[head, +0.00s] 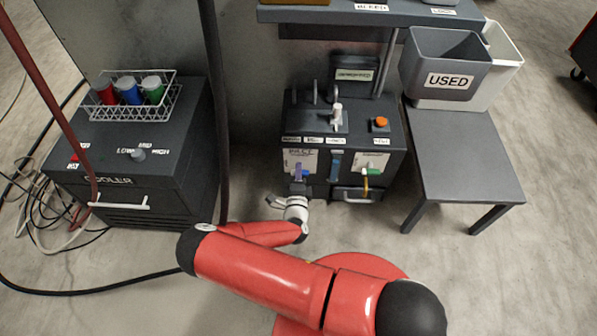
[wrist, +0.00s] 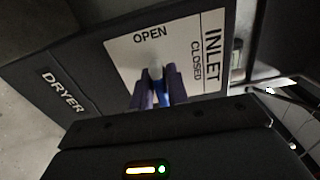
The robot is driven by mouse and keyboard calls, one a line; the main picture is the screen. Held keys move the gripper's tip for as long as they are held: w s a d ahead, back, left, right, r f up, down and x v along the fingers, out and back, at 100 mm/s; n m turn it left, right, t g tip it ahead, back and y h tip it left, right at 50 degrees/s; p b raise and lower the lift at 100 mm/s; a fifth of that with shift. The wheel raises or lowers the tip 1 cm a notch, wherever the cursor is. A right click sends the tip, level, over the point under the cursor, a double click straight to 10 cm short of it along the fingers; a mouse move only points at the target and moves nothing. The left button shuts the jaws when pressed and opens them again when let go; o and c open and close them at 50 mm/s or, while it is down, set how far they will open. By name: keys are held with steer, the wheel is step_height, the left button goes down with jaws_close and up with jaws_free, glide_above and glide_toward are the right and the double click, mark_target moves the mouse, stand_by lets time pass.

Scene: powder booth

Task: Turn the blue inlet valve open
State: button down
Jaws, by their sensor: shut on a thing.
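The blue inlet valve handle (wrist: 159,88) sits in front of the white INLET plate (wrist: 172,45) on the dryer (wrist: 80,92). The plate carries the words OPEN and CLOSED. In the wrist view, my gripper (wrist: 158,76) has its two dark purple fingers on either side of the handle, shut on it. A grey hub shows just beyond the fingertips. The fingers hide much of the handle, so I cannot tell its exact setting. In the head view, the blue handle (head: 300,174) shows at the left of the dryer front, with my gripper (head: 298,189) against it from below.
A green-handled valve (head: 373,171) is on the same front, to the right, above a drawer (head: 355,195). A small table (head: 465,160) with a USED bin (head: 447,68) stands right.

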steer(key=shift+n, duration=0.3)
steer(key=c, duration=1.5)
jaws_free()
steer(key=shift+s, duration=0.15)
steer(key=s, duration=0.7)
steer(key=shift+s+a, duration=0.1)
steer(key=shift+s, duration=0.2)
